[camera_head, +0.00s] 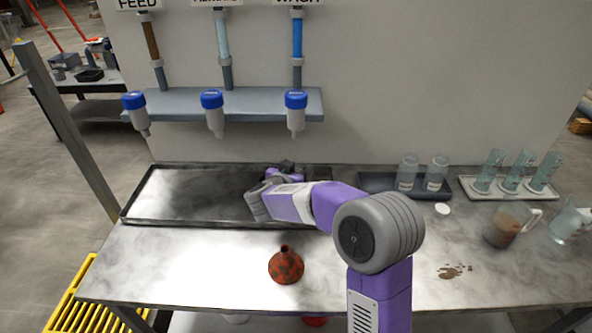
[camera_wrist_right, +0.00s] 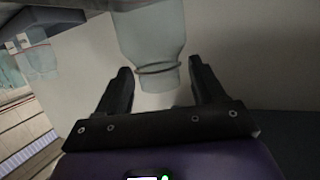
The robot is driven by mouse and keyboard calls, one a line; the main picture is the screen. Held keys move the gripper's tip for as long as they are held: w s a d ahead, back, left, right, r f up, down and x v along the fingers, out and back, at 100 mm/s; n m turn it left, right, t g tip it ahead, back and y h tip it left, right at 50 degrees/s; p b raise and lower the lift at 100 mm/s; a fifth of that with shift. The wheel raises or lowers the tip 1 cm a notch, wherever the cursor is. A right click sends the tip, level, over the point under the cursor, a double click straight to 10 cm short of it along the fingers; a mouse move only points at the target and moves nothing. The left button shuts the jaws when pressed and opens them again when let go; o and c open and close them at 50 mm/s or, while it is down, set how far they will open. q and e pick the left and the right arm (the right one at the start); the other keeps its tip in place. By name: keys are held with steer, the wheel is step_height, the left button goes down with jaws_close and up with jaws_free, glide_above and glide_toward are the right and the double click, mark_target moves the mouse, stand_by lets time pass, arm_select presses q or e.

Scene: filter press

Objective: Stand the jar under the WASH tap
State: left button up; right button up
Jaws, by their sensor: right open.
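The WASH tap (camera_head: 296,110), a clear spout with a blue cap, is the rightmost of three on the shelf. My right gripper (camera_head: 284,170) is over the dark-rimmed tray (camera_head: 165,198), below and slightly left of this tap. In the right wrist view my gripper (camera_wrist_right: 160,72) is open. A clear glass jar (camera_wrist_right: 152,35) with a dark ring at its neck appears upside down there, its neck between the fingertips. I cannot tell whether they touch it. In the head view my arm and gripper hide this jar. My left gripper is not in view.
Two clear jars (camera_head: 408,170) stand in a dark tray at right. Glass cylinders (camera_head: 488,170) stand in a pale tray beside them. The front left bench is clear.

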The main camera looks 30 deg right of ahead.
steer(key=p+v, duration=0.3)
steer(key=v, duration=0.9)
